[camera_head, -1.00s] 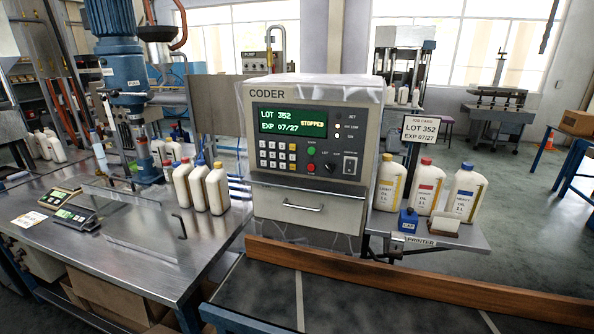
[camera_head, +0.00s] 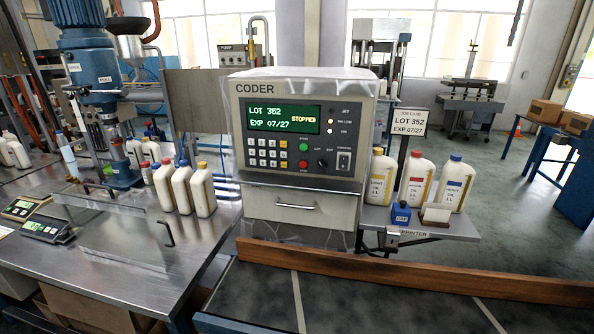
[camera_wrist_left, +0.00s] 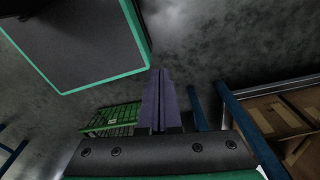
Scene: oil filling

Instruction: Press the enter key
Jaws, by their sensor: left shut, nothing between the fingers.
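The coder (camera_head: 340,91) stands in the middle of the head view, a grey-beige box with a green display (camera_head: 283,118) reading LOT 352, EXP 07/27 and STOPPED. Its keypad (camera_head: 266,153) sits below the display, with white keys and a yellow right-hand column. The key labels are too small to read, so I cannot tell which is enter. Green and red buttons are right of the keypad. My left gripper (camera_wrist_left: 158,100) shows only in the left wrist view, shut and empty, away from the coder. My right gripper is not in view.
A wooden rail (camera_head: 410,277) and dark conveyor lie in front of the coder. A steel bench (camera_head: 110,275) with bottles and scales is at left. A small shelf with bottles and a job card (camera_head: 409,122) reading LOT 352, EXP 07/27 is at right.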

